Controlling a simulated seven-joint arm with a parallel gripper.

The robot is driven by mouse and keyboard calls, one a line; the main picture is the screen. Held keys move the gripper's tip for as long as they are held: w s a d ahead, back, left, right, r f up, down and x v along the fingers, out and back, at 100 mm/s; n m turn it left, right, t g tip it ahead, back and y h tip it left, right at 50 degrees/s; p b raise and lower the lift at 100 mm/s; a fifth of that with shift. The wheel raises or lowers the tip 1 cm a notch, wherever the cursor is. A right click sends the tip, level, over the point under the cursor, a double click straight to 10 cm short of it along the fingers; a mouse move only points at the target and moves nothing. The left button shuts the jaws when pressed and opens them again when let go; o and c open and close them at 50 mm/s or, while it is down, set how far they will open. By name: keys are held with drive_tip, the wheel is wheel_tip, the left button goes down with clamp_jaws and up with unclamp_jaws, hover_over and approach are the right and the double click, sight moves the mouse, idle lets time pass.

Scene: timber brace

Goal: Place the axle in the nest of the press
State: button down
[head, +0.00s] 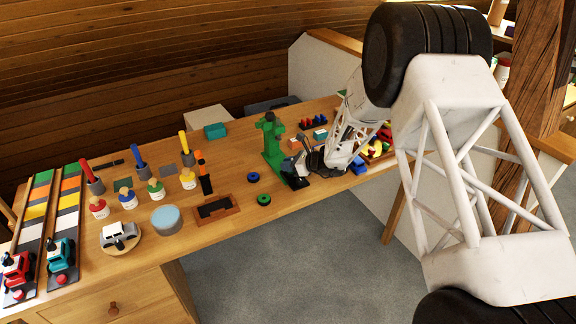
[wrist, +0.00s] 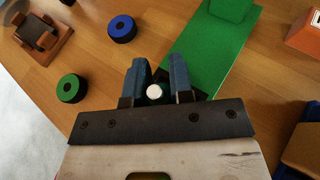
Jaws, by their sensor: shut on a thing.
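The green press (head: 270,143) stands upright on the bench, and part of its green base (wrist: 222,50) shows ahead and to the right in the wrist view. My gripper (wrist: 158,76) is shut on the axle (wrist: 154,92), whose round pale end shows between the two blue-grey fingers. In the head view my gripper (head: 313,160) is low beside the press, just to its right, over the dark front end of its base. The axle cannot be made out there. The nest is hidden or too small to tell, and I cannot tell whether the axle touches it.
A blue ring (head: 253,177) and a green ring (head: 263,199) lie left of the press base. A brown wooden holder (head: 229,208) lies further left. Small coloured blocks (head: 320,135) lie behind my gripper. The bench's front edge is close.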

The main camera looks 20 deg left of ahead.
drive_tip(key=shift+f, duration=0.2)
drive_tip(key=c, duration=1)
unclamp_jaws()
drive_tip(key=shift+f, duration=0.1)
drive_tip(key=shift+r, duration=0.2)
drive_tip(key=v, duration=1.2)
